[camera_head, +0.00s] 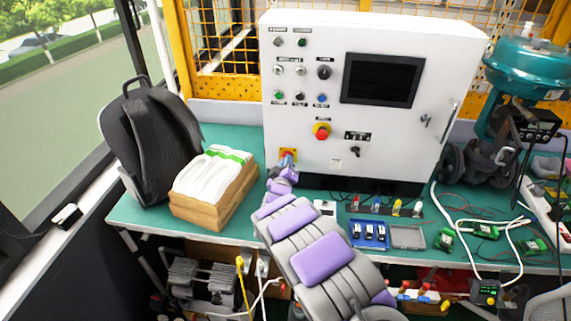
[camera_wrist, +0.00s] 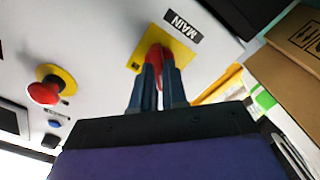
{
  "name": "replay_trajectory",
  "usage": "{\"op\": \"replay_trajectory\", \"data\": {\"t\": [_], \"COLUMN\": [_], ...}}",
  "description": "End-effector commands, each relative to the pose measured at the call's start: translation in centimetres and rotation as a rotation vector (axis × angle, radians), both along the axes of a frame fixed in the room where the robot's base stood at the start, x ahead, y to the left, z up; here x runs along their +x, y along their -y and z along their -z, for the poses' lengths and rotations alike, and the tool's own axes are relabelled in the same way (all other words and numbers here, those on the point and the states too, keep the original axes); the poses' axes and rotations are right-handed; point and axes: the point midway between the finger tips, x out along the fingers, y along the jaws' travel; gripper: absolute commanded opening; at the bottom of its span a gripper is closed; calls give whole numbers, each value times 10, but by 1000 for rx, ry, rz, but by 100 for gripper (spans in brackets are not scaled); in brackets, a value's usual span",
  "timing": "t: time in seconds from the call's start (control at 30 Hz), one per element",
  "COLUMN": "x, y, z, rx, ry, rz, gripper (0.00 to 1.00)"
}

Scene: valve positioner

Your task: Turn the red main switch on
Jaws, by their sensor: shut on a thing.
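The red main switch (camera_wrist: 153,56) sits on a yellow plate (camera_wrist: 178,66) below a black label reading MAIN (camera_wrist: 183,27) in the wrist view. My gripper (camera_wrist: 158,72) is shut on the switch, with one finger on each side of its red handle. In the head view, the yellow plate (camera_head: 289,152) is at the lower left of the white control cabinet (camera_head: 350,100), and my gripper (camera_head: 287,161) reaches it and hides most of the switch. The cabinet's screen (camera_head: 382,80) is dark.
A red emergency button (camera_head: 321,130) sits up and right of the switch. A black backpack (camera_head: 150,135) and a cardboard box with white packets (camera_head: 213,185) stand left of my arm on the green table (camera_head: 135,213). A teal valve actuator (camera_head: 527,68) stands at right.

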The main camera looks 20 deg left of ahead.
Motion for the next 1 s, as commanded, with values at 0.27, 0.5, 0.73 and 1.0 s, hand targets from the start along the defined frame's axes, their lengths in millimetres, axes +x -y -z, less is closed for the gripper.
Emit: {"op": "replay_trajectory", "data": {"t": [0.27,0.5,0.73,1.0], "x": [-1,-1,-1,-1], "y": [-2,-3,-3,-2], "z": [1,1,0,0], "rx": [54,208,417,668], "ry": [-17,-52,-96,-148], "rz": [-3,-4,-5,-4], "gripper": [0,0,0,0]}}
